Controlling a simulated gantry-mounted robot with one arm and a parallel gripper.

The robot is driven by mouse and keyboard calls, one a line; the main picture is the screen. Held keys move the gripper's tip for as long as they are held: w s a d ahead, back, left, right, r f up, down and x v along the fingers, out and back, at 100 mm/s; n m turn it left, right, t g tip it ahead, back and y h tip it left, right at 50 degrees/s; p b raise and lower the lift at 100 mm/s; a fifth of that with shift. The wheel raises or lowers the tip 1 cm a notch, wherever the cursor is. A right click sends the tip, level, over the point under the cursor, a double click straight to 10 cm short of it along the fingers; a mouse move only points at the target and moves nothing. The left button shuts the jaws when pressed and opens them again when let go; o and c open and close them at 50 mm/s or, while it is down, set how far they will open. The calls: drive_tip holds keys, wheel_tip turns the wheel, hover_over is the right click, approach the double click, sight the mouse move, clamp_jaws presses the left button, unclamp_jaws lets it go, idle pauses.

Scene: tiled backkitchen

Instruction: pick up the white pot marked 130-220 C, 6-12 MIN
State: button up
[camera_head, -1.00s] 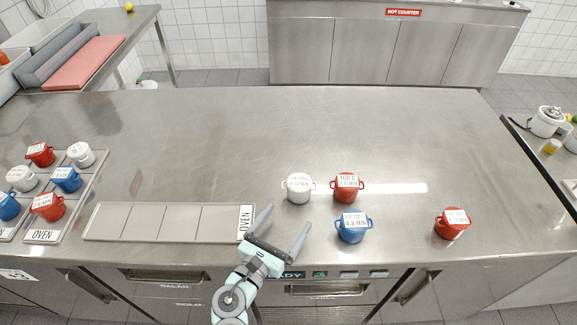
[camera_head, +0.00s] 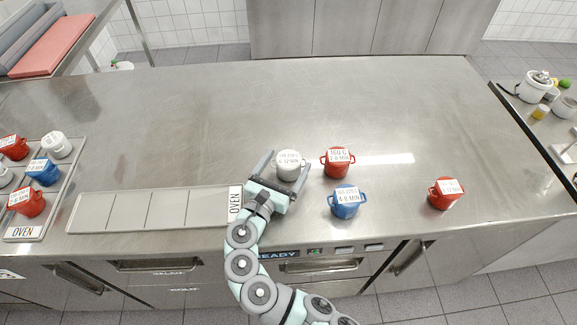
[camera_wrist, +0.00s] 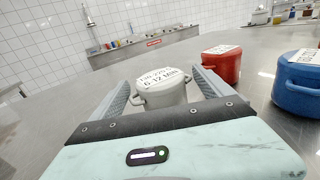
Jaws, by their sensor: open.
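The white pot (camera_head: 289,166) stands upright on the steel counter, with a lid label that reads like 130-220 C, 6-12 MIN. It also shows in the wrist view (camera_wrist: 163,92), straight ahead between the fingers. My gripper (camera_head: 282,172) is open, with one finger on each side of the pot. In the wrist view my gripper (camera_wrist: 165,88) shows its two fingers apart, with the pot's lower front partly hidden behind the gripper body. I cannot tell whether either finger touches the pot.
A red pot (camera_head: 337,163) stands close on the right, with a blue pot (camera_head: 346,202) in front of it. Another red pot (camera_head: 445,194) is further right. An empty OVEN tray (camera_head: 160,210) lies left of my gripper. The counter behind is clear.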

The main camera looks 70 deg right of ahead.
drive_tip(key=shift+d, duration=0.8)
drive_tip(key=shift+c, duration=0.2)
drive_tip(key=c, duration=1.7)
drive_tip(key=shift+c, duration=0.3)
